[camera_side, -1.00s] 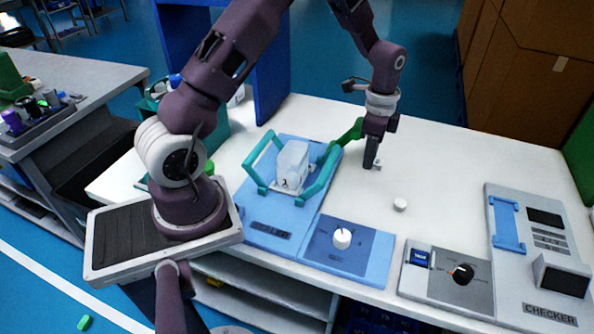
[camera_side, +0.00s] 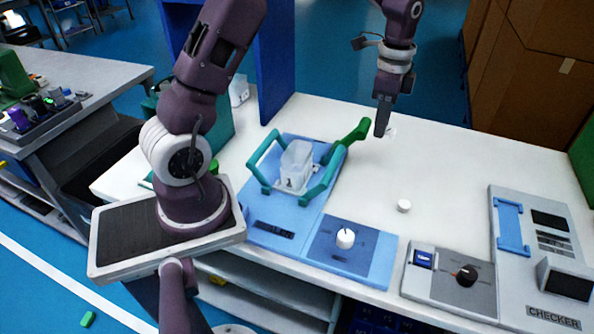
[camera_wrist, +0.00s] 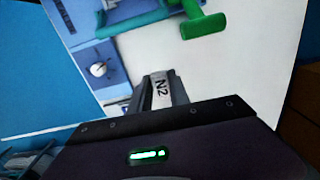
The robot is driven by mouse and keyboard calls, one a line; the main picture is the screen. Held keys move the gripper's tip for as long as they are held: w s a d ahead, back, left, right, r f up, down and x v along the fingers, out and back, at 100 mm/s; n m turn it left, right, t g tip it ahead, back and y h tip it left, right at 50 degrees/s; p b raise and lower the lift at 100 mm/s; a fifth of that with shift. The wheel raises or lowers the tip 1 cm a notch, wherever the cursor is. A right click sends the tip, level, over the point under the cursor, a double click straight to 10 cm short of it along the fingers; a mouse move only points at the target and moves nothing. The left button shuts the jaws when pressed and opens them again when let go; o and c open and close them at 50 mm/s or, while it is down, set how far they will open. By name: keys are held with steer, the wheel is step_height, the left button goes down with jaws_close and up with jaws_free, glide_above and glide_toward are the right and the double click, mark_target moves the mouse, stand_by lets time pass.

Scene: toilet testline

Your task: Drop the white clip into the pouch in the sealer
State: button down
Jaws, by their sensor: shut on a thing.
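My gripper (camera_side: 384,133) is shut on the white clip (camera_wrist: 162,91), which bears the mark "N2" in the wrist view. In the side view only a small white bit of the clip (camera_side: 391,132) shows beside the dark fingertips, above the table. The blue sealer (camera_side: 262,213) lies on the table to the left of my gripper. The pouch (camera_side: 297,163), pale and see-through, stands upright in the sealer between its teal bars.
The sealer's green handle (camera_side: 352,133) sticks up between the pouch and my gripper. A white round cap (camera_side: 404,206) lies on the table (camera_side: 450,160). The grey checker (camera_side: 545,245) stands at the right. The table's back right is clear.

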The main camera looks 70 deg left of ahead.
steer(key=s+a, duration=0.7)
steer(key=s, duration=0.1)
glide_above(296, 164)
step_height(296, 164, down, 4)
steer(key=shift+a+f, duration=0.1)
steer(key=shift+f, duration=3.4)
steer(key=c, duration=1.1)
jaws_free()
steer(key=shift+c, duration=0.2)
